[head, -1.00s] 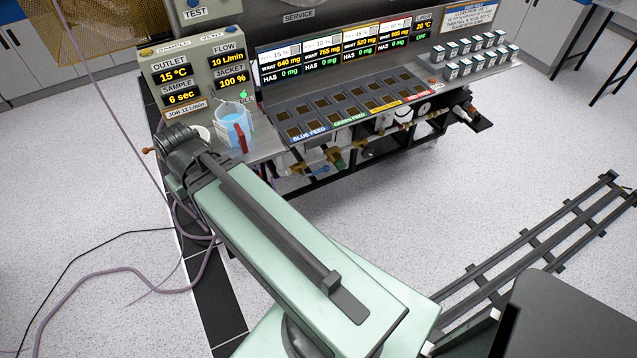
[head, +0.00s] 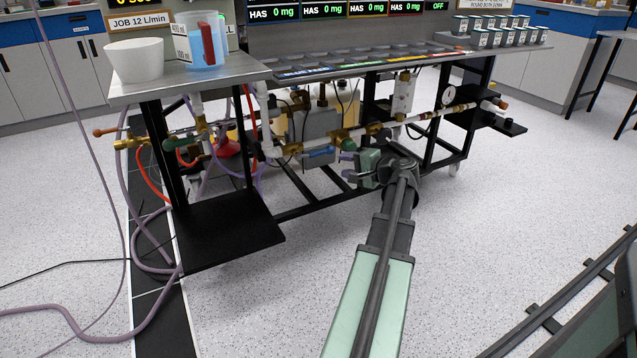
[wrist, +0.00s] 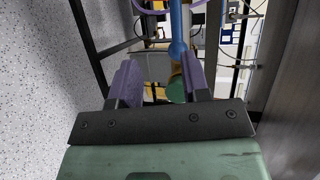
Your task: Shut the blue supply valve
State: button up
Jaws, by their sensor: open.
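The blue supply valve's lever (head: 320,152) shows below the bench's front edge, lying roughly level along the piping beside a brass fitting (head: 343,136). In the wrist view, the blue lever (wrist: 178,28) runs down from the top edge, ahead of my gripper and nearer its right finger. My gripper (head: 347,166) is open and empty, just right of and slightly below the lever in the head view. In the wrist view, my gripper (wrist: 157,68) shows its two purple finger pads apart. A green rounded part (wrist: 176,88) shows between the fingers; contact cannot be told.
The bench frame's black legs and lower shelf (head: 225,228) stand left of the lever. Red and purple hoses hang behind them. A pressure gauge (head: 448,94) sits on the pipe to the right. A white bowl (head: 134,60) and jug (head: 200,40) stand on the bench.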

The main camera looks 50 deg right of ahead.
aim_at(320, 154)
jog(key=shift+m+t, duration=0.4)
jog(key=w, duration=0.3)
jog(key=w+b, duration=0.1)
jog(key=w, duration=0.3)
jog(key=w+d+b, duration=0.1)
jog(key=w, duration=0.3)
jog(key=shift+f, duration=0.15)
jog(key=shift+c, duration=0.2)
grip_shut()
jog(key=shift+a, duration=0.1)
